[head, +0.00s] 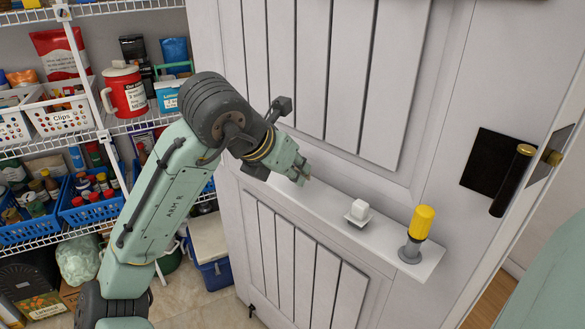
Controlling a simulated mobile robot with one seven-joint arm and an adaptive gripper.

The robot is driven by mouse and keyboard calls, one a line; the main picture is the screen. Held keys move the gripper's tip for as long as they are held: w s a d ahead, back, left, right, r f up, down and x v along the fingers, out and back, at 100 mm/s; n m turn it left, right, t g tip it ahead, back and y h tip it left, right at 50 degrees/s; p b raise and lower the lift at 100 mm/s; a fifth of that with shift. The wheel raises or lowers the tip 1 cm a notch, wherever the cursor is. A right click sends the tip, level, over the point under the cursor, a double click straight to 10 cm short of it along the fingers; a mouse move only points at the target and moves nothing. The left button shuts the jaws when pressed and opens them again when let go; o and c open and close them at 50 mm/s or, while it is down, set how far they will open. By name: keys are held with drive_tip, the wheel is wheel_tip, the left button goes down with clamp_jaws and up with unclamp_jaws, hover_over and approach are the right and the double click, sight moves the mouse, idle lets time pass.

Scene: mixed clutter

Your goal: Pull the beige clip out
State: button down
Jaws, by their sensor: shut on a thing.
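My gripper (303,174) is at the far left end of a narrow white ledge (385,243) on the door, with its fingertips close to the ledge surface. It is shut on a small beige-tan thing, which I take to be the beige clip. The fingers and wrist hide most of it, and its shape is too small to make out. I cannot tell whether it still touches the ledge or a holder there.
A white block on a small stand (358,212) and a yellow-topped grey holder (417,235) stand further right on the ledge. A dark door handle (511,180) is beyond.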

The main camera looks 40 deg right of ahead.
drive_tip(key=shift+f+b, duration=0.65)
drive_tip(key=shift+f, duration=0.35)
drive_tip(key=c, duration=1.5)
unclamp_jaws()
drive_tip(key=shift+o, duration=0.2)
drive_tip(key=v, duration=1.2)
